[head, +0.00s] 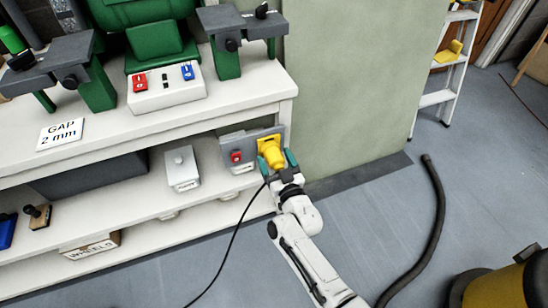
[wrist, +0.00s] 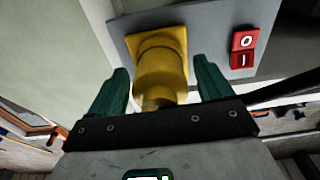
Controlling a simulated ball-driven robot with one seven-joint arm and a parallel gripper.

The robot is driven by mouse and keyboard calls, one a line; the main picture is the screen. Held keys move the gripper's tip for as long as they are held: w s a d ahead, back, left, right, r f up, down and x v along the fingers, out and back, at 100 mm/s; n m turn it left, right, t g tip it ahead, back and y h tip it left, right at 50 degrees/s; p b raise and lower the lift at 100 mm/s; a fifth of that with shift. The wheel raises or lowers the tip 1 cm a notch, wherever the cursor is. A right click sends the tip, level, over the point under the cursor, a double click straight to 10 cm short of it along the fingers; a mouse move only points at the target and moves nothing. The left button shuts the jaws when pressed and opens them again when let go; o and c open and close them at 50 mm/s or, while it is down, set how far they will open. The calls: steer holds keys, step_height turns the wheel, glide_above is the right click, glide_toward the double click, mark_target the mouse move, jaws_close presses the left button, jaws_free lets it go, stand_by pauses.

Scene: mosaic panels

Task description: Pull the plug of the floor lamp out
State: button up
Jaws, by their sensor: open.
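The yellow plug (head: 273,155) sits in a yellow socket plate on a grey panel (head: 236,143) at the right end of the lower shelf. It also shows in the wrist view (wrist: 160,72), seated against the square yellow plate (wrist: 135,38). My gripper (head: 277,161) is open, with one teal finger on each side of the plug. In the wrist view there is a gap between the plug and each finger (wrist: 162,75). A black cable (head: 236,240) runs from near my gripper down to the floor. Whether it joins the plug is hidden.
A red switch (head: 236,157) is on the panel left of the plug. A white box (head: 182,166) stands farther left on the shelf. The white bench top (head: 210,110) overhangs above. A dark hose (head: 437,225) lies on the open floor at right, near a ladder (head: 447,75).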

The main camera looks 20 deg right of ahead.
stand_by(0.5)
steer(key=c, duration=1.4)
steer(key=shift+s+f+p, duration=0.2)
steer(key=shift+s+p, duration=1.1)
steer(key=shift+s, duration=1.65)
steer(key=shift+s, duration=0.1)
steer(key=shift+s+f+p, duration=0.2)
steer(key=shift+s+p, duration=0.55)
steer(key=shift+s, duration=1.4)
